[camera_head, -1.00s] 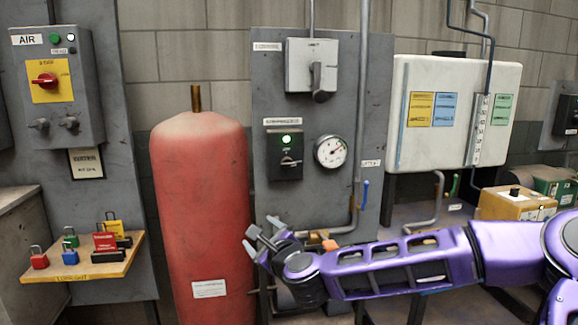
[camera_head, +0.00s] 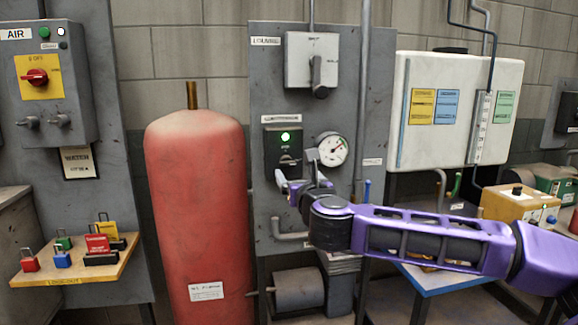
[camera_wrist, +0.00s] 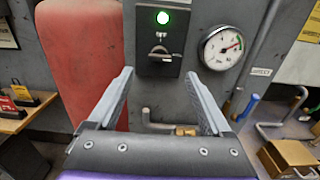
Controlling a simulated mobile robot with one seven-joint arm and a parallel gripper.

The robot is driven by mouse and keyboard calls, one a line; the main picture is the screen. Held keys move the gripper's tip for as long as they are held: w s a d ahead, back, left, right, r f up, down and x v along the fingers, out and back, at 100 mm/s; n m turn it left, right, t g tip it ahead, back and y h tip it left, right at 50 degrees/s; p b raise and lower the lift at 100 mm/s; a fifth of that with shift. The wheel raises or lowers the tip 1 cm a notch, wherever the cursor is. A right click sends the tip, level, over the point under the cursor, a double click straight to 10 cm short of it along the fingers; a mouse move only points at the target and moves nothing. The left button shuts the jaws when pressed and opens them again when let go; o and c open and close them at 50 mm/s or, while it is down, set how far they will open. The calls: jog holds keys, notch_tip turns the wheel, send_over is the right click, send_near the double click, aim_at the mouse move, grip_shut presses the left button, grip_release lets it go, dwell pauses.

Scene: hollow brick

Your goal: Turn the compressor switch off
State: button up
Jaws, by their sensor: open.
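The compressor switch is a black box (camera_head: 283,143) with a lit green lamp (camera_head: 285,136) above a small lever, mounted on the grey panel left of a round gauge. In the wrist view the switch lever (camera_wrist: 159,51) lies ahead, between and beyond my fingers, and the green lamp (camera_wrist: 163,17) glows above it. My gripper (camera_wrist: 162,85) is open and empty, with one finger on each side of the switch in that picture. In the head view my gripper (camera_head: 297,186) is just below the switch and partly covers its lower part. I cannot tell whether it touches.
The gauge (camera_head: 332,149) is close to the right of the switch. A large lever switch (camera_head: 312,62) is above. A red tank (camera_head: 199,200) stands left. A bent pipe (camera_wrist: 165,125) with a brass fitting runs below. A shelf of padlocks (camera_head: 75,262) is at far left.

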aim_at(288, 163)
jog(key=x, duration=0.8)
jog(key=shift+w+a, duration=0.1)
jog(key=shift+w, duration=0.2)
grip_shut()
